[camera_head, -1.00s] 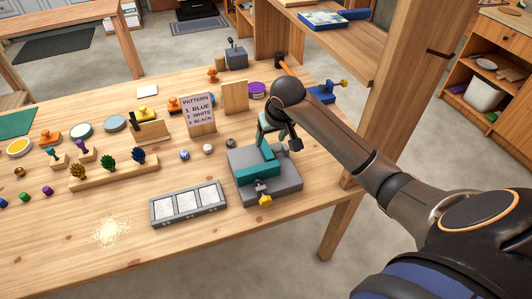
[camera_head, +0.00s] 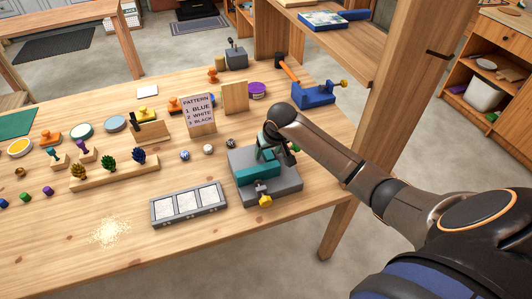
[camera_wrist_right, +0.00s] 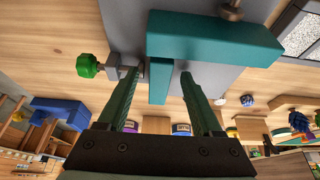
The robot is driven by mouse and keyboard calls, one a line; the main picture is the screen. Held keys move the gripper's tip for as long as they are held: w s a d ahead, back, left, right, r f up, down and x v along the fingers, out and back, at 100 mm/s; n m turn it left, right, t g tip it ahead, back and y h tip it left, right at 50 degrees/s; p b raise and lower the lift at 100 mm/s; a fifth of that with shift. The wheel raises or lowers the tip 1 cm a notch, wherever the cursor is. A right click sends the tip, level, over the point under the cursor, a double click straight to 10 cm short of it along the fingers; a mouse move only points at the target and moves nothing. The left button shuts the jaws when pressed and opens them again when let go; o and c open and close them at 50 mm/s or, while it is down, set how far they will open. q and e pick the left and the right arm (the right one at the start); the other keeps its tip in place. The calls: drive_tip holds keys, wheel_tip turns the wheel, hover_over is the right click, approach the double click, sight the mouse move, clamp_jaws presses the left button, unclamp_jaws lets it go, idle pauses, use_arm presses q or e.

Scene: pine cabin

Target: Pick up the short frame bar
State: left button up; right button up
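A grey block fixture (camera_head: 285,184) stands at the table's right end, with a long teal bar (camera_head: 257,173) on top. A shorter teal piece (camera_wrist_right: 159,82) meets the long bar (camera_wrist_right: 215,40) at a right angle in the wrist view; I take it for the short frame bar, but cannot be sure. My right gripper (camera_wrist_right: 165,75) is open, with its two green fingers apart on either side of the short piece. A gap shows between the piece and the right-hand finger; contact on the other side is unclear. In the head view my wrist hides much of the short piece. My left gripper is not in view.
The fixture has a yellow knob (camera_head: 265,201) in front and a green knob (camera_wrist_right: 88,66) at its side. A grey three-part tray (camera_head: 188,204) lies to its left. A pattern sign (camera_head: 198,114) and a blue vise (camera_head: 314,95) stand behind.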

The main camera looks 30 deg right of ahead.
clamp_jaws()
idle(0.3)
drive_tip(key=shift+r, duration=0.1)
